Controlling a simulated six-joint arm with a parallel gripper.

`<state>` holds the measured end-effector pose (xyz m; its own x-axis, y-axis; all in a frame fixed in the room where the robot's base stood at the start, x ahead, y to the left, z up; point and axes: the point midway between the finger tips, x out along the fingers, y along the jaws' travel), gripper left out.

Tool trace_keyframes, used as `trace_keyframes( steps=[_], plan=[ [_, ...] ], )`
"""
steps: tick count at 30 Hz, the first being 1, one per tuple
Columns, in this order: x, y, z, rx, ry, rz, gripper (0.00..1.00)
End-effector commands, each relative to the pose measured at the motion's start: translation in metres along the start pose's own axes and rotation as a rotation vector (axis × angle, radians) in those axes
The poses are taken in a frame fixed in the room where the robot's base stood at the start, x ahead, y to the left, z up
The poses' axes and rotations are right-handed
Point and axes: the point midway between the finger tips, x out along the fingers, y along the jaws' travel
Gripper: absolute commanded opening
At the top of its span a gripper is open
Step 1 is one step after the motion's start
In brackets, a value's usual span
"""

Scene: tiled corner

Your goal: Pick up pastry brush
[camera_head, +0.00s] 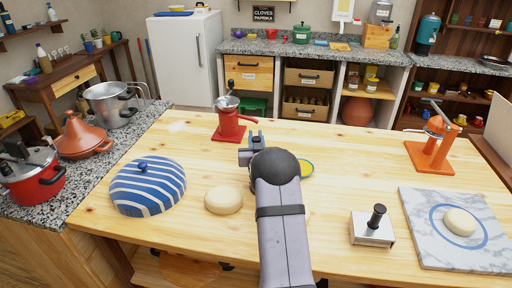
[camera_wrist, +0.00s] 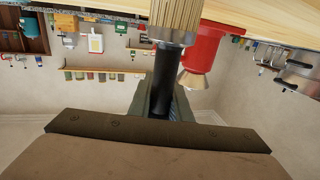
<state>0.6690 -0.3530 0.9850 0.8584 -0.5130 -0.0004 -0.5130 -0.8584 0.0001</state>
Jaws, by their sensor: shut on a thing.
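My gripper (camera_head: 246,156) is over the middle of the wooden table in the head view, with my arm covering much of it. In the head view I cannot make out the brush apart from the gripper.
A red grinder (camera_head: 230,122) stands just beyond my gripper. A striped dome (camera_head: 147,187) and a dough ball (camera_head: 223,200) lie left. A yellow-blue item (camera_head: 306,168) is partly behind my arm. A metal press (camera_head: 372,229), marble slab (camera_head: 480,256) and orange juicer (camera_head: 431,156) are right.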

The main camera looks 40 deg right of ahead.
Motion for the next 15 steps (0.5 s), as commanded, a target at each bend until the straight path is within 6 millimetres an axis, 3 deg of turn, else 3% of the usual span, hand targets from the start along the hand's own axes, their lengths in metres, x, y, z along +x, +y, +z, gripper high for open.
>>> trace_keyframes(
  steps=[8, 15],
  plan=[
    [0.0, 0.0, -0.028, 0.0, 0.006, 0.0, 0.0],
    [0.0, 0.0, -0.068, 0.0, 0.006, 0.0, 0.0]
  ],
)
